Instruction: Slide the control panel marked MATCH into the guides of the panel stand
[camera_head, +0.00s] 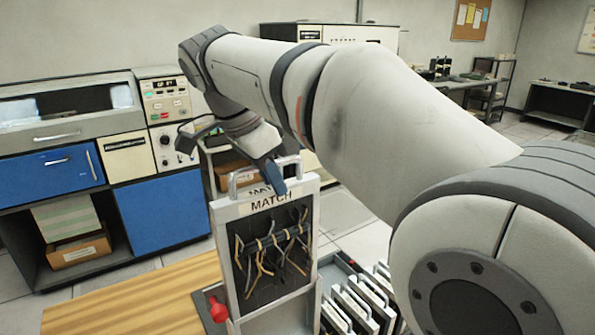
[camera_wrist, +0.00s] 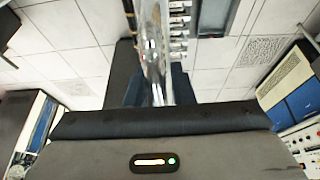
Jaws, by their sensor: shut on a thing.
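The control panel (camera_head: 265,265) marked MATCH stands about upright in the head view, pale-framed with a dark face and loops of wire. My gripper (camera_head: 276,180) is shut on the handle (camera_head: 290,161) at its top edge. In the wrist view a shiny metal bar (camera_wrist: 155,50) runs between my dark fingers. The panel stand (camera_head: 234,326) shows as pale uprights at the panel's lower corners, with a red knob (camera_head: 217,308) at the left. The panel's lower edge is at these uprights; I cannot tell how deep it sits in the guides.
A tray with several upright panels (camera_head: 356,306) lies right of the stand. A striped wooden top (camera_head: 140,300) is at the left and looks clear. Blue cabinets (camera_head: 160,210) and a white console stand behind. My arm covers much of the right side.

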